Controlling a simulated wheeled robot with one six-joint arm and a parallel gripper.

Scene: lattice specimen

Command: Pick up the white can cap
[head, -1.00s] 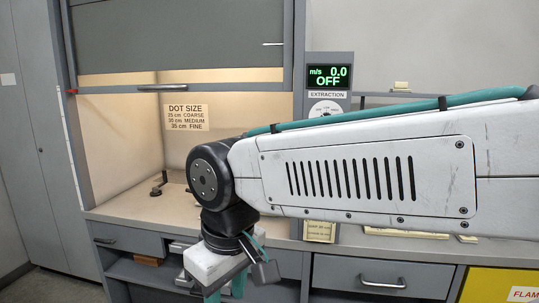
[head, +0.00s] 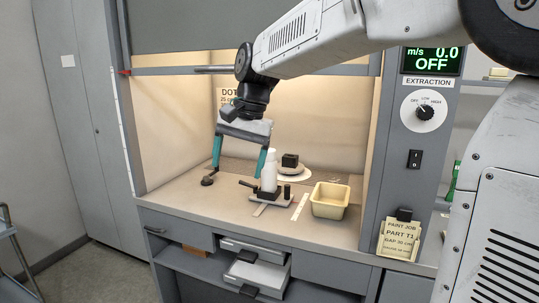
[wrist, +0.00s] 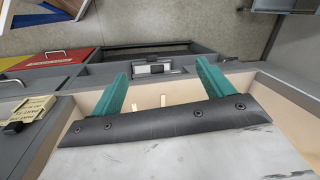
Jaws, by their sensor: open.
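A white can (head: 267,178) stands upright in the fume hood, behind or on a small flat fixture. Its narrower white top, which looks like the can cap (head: 271,154), points up. My gripper (head: 238,170) has two teal fingers pointing down, spread wide apart and with nothing between them. In the head view the right finger appears just left of the can and overlaps its edge; I cannot tell the depth between them. The gripper also shows in the wrist view (wrist: 162,68), open and empty. I cannot make out the can or cap in the wrist view.
A cream tray (head: 330,201) sits right of the can. A black block (head: 290,160) rests on a white round plate behind it. A dark knob (head: 208,180) is at left. The raised sash (head: 180,70) crosses the hood's top. An open drawer (head: 258,273) protrudes below.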

